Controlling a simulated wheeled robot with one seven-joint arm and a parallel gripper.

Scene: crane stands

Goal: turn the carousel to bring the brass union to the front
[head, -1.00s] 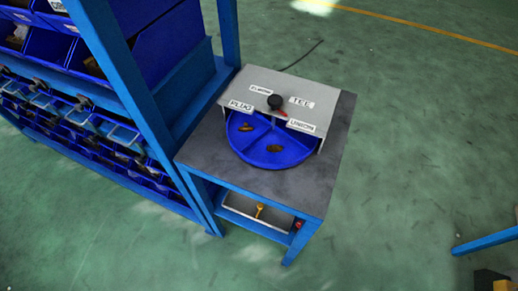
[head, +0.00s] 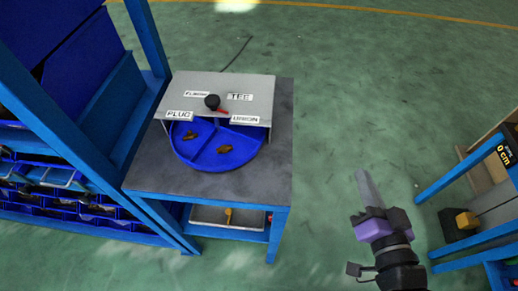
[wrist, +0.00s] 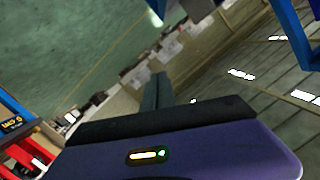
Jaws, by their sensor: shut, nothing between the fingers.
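The carousel is a round blue tray (head: 200,159) with dividers, partly under a grey cover (head: 250,92) on a small table. The cover bears labels PLUG (head: 179,115), UNION (head: 245,120), TEE (head: 239,97) and another at the back left. A black knob (head: 212,101) with a red pointer sits on the cover; the pointer is toward the UNION label. Two small brass-coloured parts lie in the open front compartments, one at left (head: 190,135), one nearer the middle (head: 225,149); their kinds are too small to tell. My gripper (head: 366,185) is shut and empty, well right of the table.
A blue rack with bins (head: 60,175) stands left of the table. Below the tabletop is a shelf with a tray (head: 210,216) and a yellow item. Blue-framed furniture (head: 465,165) with a "0 cm" display is at right. Green floor between is clear.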

